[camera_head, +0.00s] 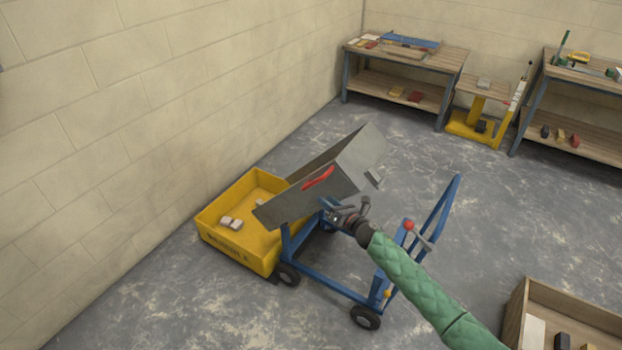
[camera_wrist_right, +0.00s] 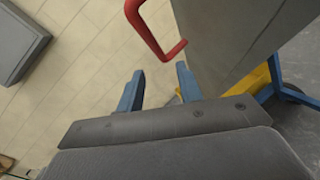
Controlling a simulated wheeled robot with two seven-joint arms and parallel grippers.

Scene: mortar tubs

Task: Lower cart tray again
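The cart has a blue frame (camera_head: 340,288) on black wheels. Its grey tray (camera_head: 345,175) is tilted up, with its low end over a yellow tub (camera_head: 228,246) at the left. A red handle (camera_head: 318,178) is on the tray's side. My right gripper (camera_head: 333,208) is beside the tray, below the handle. In the right wrist view its two blue fingers (camera_wrist_right: 158,82) are apart with nothing between them. The red handle (camera_wrist_right: 160,42) is just beyond the fingertips, and the tray wall (camera_wrist_right: 225,45) is at the right. My left gripper is not in view.
The yellow tub holds several pale blocks (camera_head: 231,223) and stands near the left wall. The cart's blue push bar (camera_head: 440,210) and a red-knobbed lever (camera_head: 409,226) are near my right arm. A wooden crate (camera_head: 575,310) stands at lower right. Workbenches (camera_head: 405,62) line the back.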

